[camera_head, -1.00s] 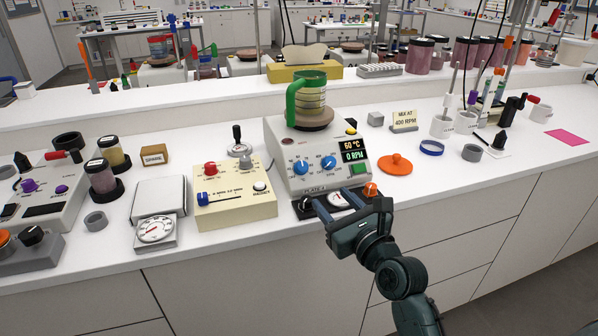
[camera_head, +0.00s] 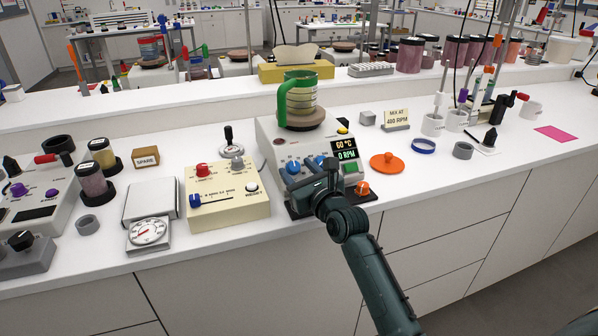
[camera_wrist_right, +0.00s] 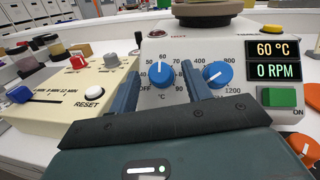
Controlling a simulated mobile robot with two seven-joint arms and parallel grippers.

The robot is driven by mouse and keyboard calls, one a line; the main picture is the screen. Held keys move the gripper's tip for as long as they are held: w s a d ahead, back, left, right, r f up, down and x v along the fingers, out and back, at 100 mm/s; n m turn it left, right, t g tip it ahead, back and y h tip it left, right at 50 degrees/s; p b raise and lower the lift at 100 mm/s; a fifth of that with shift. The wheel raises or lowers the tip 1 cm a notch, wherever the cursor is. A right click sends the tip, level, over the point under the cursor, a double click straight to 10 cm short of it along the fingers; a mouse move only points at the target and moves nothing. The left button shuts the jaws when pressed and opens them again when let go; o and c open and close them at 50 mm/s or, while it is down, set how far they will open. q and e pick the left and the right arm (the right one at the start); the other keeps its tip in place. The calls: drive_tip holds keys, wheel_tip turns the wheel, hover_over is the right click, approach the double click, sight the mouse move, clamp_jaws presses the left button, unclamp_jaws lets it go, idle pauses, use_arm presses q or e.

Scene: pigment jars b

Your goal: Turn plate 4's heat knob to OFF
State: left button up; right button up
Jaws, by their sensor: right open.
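Plate 4 (camera_head: 262,135) is a cream hotplate with two blue knobs, carrying a green-handled beaker. Its heat knob (camera_wrist_right: 160,73), the left one, has its white mark pointing up near 60; OFF is printed at its lower left. The knob also shows in the head view (camera_head: 292,167). The display (camera_wrist_right: 278,60) reads 60 °C and 0 RPM. My right gripper (camera_head: 312,180) is at the plate's front panel. In the right wrist view my open fingers (camera_wrist_right: 160,84) stand left and right of the heat knob; I cannot tell whether they touch it. My left gripper is not in view.
The second blue knob (camera_wrist_right: 217,74) is close right of my right finger. A green switch (camera_wrist_right: 279,97) and an orange knob (camera_head: 362,188) are farther right. A cream box (camera_head: 228,201) with red and blue controls stands left. An orange lid (camera_head: 388,162) lies right of the plate.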

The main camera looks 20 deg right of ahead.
drive_tip(key=c, duration=1)
drive_tip(key=shift+d, duration=0.1)
